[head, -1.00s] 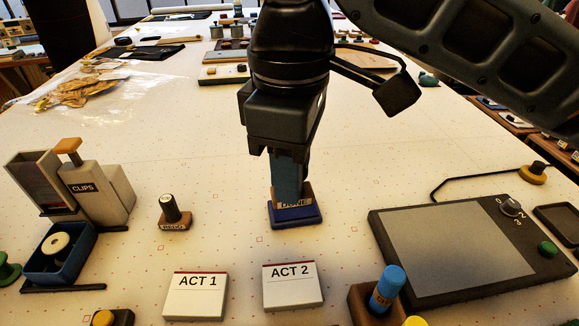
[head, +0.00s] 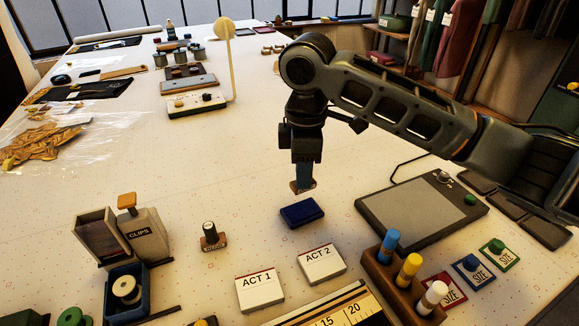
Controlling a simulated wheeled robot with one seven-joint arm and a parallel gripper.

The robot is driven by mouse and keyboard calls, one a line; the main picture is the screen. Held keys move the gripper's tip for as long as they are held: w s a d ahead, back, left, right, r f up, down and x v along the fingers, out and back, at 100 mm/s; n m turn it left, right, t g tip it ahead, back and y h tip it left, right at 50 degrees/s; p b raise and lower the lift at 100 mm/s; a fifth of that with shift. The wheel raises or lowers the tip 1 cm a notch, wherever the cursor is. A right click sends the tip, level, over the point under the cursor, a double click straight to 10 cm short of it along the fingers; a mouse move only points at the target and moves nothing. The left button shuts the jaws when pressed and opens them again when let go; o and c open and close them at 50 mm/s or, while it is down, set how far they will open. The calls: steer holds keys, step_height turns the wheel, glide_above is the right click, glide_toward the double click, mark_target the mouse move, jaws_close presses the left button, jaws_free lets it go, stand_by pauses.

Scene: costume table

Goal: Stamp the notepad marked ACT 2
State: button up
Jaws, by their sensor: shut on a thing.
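The notepad marked ACT 2 (head: 321,265) lies flat on the table, with the notepad marked ACT 1 (head: 259,291) to its left. A blue ink pad (head: 302,213) lies just behind ACT 2. My gripper (head: 304,168) points down and is shut on a stamp (head: 301,188) with a wooden base. The stamp is in the air above the ink pad, with a visible gap between them. Its label is not readable now. A second stamp (head: 210,237) with a dark handle stands upright on the table left of the ink pad.
A grey tablet (head: 425,212) lies right of the ink pad. A wooden holder (head: 390,274) with coloured markers stands right of ACT 2, near a ruler (head: 340,309). A CLIPS dispenser (head: 143,235) and a blue tray (head: 126,300) stand at left.

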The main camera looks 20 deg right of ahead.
mark_target(303, 191)
steer(key=shift+f+b, duration=2.45)
steer(key=shift+f, duration=0.35)
steer(key=shift+f, duration=0.6)
stand_by(0.6)
steer(key=shift+r+p, duration=3.15)
steer(key=shift+r, duration=0.45)
